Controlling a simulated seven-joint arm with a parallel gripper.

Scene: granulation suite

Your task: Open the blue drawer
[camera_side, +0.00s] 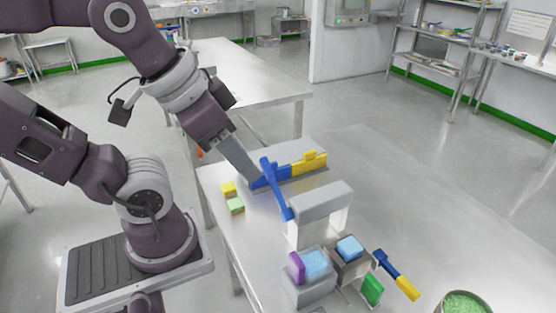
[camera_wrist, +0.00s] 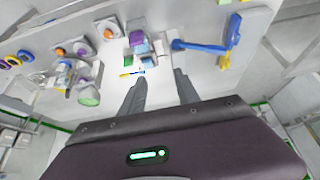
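A low grey unit (camera_side: 312,150) on the steel table carries a blue part (camera_side: 270,177) and a yellow part (camera_side: 310,162) side by side. A long blue bar (camera_side: 278,192) slants across the blue part towards the front; it shows in the wrist view too (camera_wrist: 205,47). I cannot tell clearly which blue part is the drawer. My gripper (camera_side: 257,178) is close to the blue part in the side view, partly hiding it; contact is unclear. In the wrist view my gripper's two fingers (camera_wrist: 160,76) are apart with nothing visible between them, and the bar lies up and right of them.
Yellow (camera_side: 228,188) and green (camera_side: 236,206) blocks lie near the table's left edge. A grey arch (camera_side: 320,200) stands in front of the unit. Nearer are a light-blue block (camera_side: 316,263), a purple piece (camera_side: 296,268) and a blue-yellow handle (camera_side: 398,275).

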